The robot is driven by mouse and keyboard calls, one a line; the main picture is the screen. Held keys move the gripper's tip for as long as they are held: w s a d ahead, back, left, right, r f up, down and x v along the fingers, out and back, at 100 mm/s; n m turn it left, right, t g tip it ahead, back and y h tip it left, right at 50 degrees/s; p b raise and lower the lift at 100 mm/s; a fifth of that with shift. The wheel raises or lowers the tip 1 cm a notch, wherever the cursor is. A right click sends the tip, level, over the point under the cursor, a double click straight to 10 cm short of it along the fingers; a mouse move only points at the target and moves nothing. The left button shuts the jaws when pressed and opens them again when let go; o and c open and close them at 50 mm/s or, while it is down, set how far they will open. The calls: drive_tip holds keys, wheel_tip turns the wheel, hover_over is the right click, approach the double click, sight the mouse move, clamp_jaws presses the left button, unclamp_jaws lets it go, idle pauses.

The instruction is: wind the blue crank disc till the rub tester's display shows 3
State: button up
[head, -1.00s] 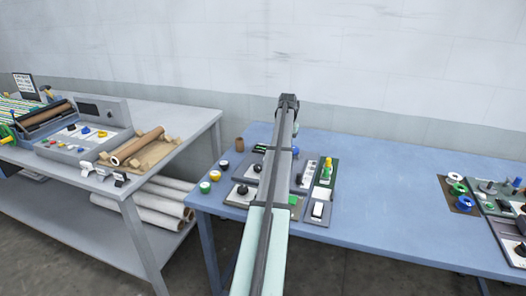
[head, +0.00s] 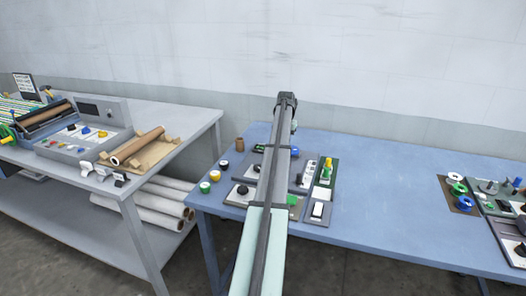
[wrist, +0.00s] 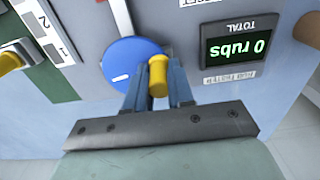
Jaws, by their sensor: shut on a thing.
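The blue crank disc (wrist: 122,72) shows in the wrist view on a grey panel, with a white mark on its face. Its yellow knob (wrist: 158,72) stands at the disc's right edge. My gripper (wrist: 159,80) is shut on this knob, one finger on each side. The rub tester's display (wrist: 243,46) is right of the disc, upside down in this view, and reads "0 rubs" in green under a TOTAL label.
In the wrist view a green-plated control with a yellow handle (wrist: 10,62) stands left of the disc.

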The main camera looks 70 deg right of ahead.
drive_tip(key=shift+d, duration=0.2)
drive_tip(key=shift+s+d, duration=0.25)
drive_tip(key=shift+d, duration=0.45)
drive_tip(key=shift+s+d, duration=0.35)
drive_tip(key=shift+d, duration=0.05)
drive_tip(key=shift+s+d, duration=0.1)
drive_tip(key=shift+s, duration=0.1)
drive_tip(key=shift+s+d, duration=0.2)
drive_tip(key=shift+s, duration=0.5)
